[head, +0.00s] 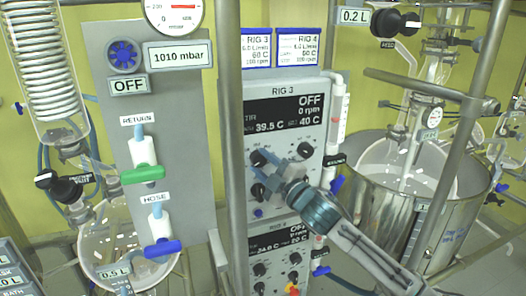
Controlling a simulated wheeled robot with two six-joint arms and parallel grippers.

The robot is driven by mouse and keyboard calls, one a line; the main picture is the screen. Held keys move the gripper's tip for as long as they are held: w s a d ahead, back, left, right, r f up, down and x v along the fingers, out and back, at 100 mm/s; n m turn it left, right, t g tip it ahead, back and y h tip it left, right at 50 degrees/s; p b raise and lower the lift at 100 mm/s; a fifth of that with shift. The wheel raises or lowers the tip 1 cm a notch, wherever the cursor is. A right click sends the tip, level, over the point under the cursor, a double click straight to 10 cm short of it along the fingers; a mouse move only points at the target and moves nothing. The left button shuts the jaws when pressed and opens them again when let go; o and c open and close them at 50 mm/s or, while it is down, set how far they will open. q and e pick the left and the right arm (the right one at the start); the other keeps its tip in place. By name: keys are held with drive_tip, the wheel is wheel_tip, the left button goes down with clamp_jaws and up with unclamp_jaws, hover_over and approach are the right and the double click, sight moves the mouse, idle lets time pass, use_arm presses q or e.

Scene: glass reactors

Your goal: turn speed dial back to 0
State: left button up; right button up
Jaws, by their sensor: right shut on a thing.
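The RIG 3 control panel (284,112) is a grey box with a dark display reading OFF, 0 rpm, 39.5 C and 40 C. Black dials sit below the display: one at the upper right (305,150) and one at the lower left (258,191) show clear of the jaws. My right gripper (262,168) reaches in from the lower right and is shut on a dial at the left of the panel. Its fingers hide much of that dial, and I cannot read its label or pointer. My left gripper is not in view.
A vertical metal post (229,130) stands just left of the panel. A second panel (281,250) with its own dials sits below. A grey board with a green-handled valve (143,174) is at left, a steel bath pot (440,215) at right.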

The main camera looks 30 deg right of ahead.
drive_tip(key=shift+r+n+g+y+p, duration=0.25)
drive_tip(key=shift+n+g+y+p, duration=0.05)
drive_tip(key=shift+n+p, duration=0.75)
drive_tip(key=shift+f+n+p, duration=0.15)
drive_tip(key=shift+n+p, duration=0.35)
drive_tip(key=shift+n, duration=0.25)
drive_tip(key=shift+d+g, duration=0.1)
drive_tip(key=shift+g, duration=0.2)
drive_tip(key=o, duration=1)
